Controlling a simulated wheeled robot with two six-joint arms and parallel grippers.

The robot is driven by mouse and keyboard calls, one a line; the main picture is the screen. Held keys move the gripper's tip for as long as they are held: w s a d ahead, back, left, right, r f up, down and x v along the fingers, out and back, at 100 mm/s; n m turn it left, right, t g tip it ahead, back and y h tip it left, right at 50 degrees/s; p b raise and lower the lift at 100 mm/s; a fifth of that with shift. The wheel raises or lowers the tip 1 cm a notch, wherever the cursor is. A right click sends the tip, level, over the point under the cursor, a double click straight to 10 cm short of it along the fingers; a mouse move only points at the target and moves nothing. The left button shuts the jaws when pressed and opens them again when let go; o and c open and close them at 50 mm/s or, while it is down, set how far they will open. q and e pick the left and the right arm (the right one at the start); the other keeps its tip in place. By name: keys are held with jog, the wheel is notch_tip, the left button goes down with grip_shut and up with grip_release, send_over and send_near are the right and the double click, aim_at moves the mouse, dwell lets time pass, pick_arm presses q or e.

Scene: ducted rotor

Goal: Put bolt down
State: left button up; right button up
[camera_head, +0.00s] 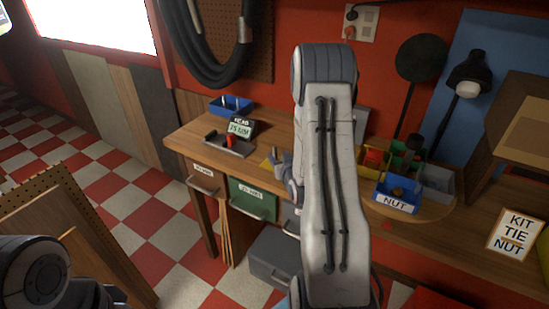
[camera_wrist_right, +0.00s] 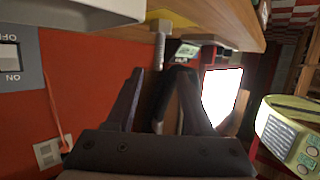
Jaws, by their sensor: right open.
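In the right wrist view, which is upside down, a grey bolt (camera_wrist_right: 159,45) stands on its hex head on a yellow patch (camera_wrist_right: 172,18) of the wooden bench. Its shank points away from the bench top. My right gripper (camera_wrist_right: 159,72) is open, with one finger on each side of the shank in the picture; no contact shows. In the head view my right gripper (camera_head: 279,157) is low over the bench by the yellow patch (camera_head: 267,163), partly hidden by my arm. The bolt cannot be made out there. My left gripper is not in view.
Left on the bench (camera_head: 186,136) are a blue tray (camera_head: 231,106), a small display (camera_head: 242,128) and a fixture with a red part (camera_head: 231,142). To the right are a blue NUT bin (camera_head: 397,197), other bins and a lamp (camera_head: 469,80). Drawers lie below.

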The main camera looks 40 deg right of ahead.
aim_at(275, 152)
jog(key=shift+x, duration=0.85)
jog(key=p+x, duration=0.1)
jog(key=x, duration=0.1)
jog(key=p+x, duration=0.1)
jog(key=x, duration=0.1)
jog(key=shift+w+d+f, duration=0.15)
jog(key=shift+w+f, duration=0.1)
jog(key=shift+f, duration=0.05)
jog(key=shift+w+d+f, duration=0.1)
jog(key=shift+w+f, duration=0.1)
jog(key=shift+w, duration=0.05)
jog(key=shift+c, duration=0.3)
grip_shut()
